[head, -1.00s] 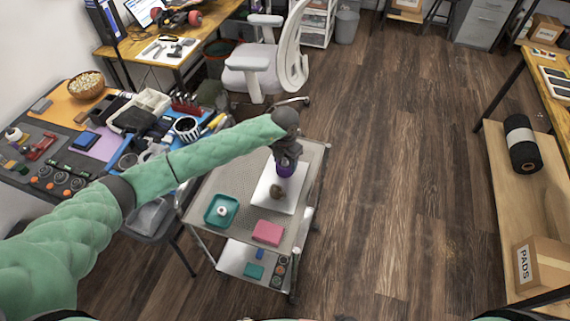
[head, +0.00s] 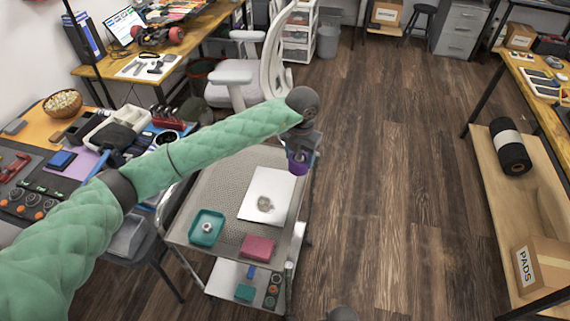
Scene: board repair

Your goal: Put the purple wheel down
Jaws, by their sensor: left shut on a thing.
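My left gripper (head: 301,151) is shut on the purple wheel (head: 299,164) and points downward. The wheel is near the right edge of the grey cart (head: 208,183), close to the upper right of a white sheet (head: 257,182). It looks held above the cart top, but its exact height is hard to tell. A small greyish-brown round thing (head: 265,204) lies on the white sheet.
The cart top also holds a teal tray (head: 194,236) with a small white ring in it and a pink block (head: 258,246). Its lower shelf holds several small parts. An office chair (head: 235,95) stands behind the cart. Open wooden floor (head: 390,200) lies to the right.

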